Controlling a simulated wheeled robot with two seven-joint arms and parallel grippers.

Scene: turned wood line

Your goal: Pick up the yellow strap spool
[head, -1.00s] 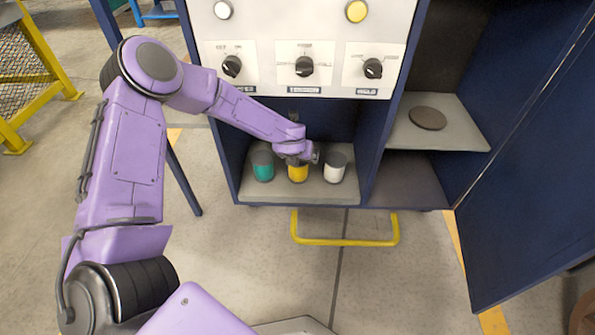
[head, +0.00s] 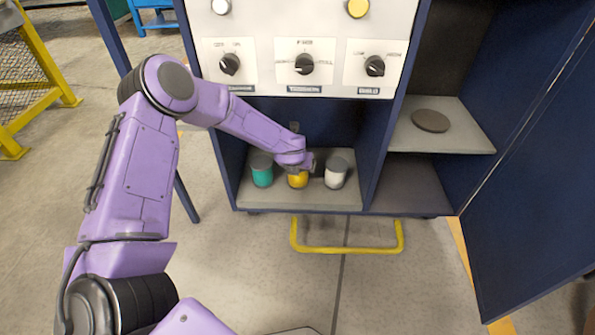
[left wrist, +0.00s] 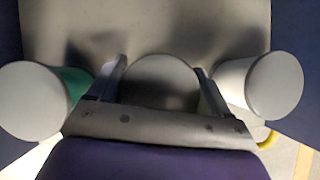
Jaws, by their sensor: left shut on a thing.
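The yellow strap spool (head: 298,181) stands in the low open bay of the blue cabinet, between a green spool (head: 262,172) and a white spool (head: 336,172). My left gripper (head: 299,168) is over it from above, hiding its top in the head view. In the left wrist view the spool's round grey top (left wrist: 160,82) sits between the two fingers of my left gripper (left wrist: 161,85), which are shut on it. The green spool (left wrist: 76,82) and the white spool (left wrist: 232,75) flank the fingers closely. I cannot tell whether the spool is clear of the shelf. My right gripper is not in view.
The cabinet panel (head: 304,45) with knobs overhangs the bay. A dark round disc (head: 430,121) lies on a shelf to the right. An open blue door (head: 530,210) stands at right. A yellow floor rail (head: 346,250) runs in front of the cabinet.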

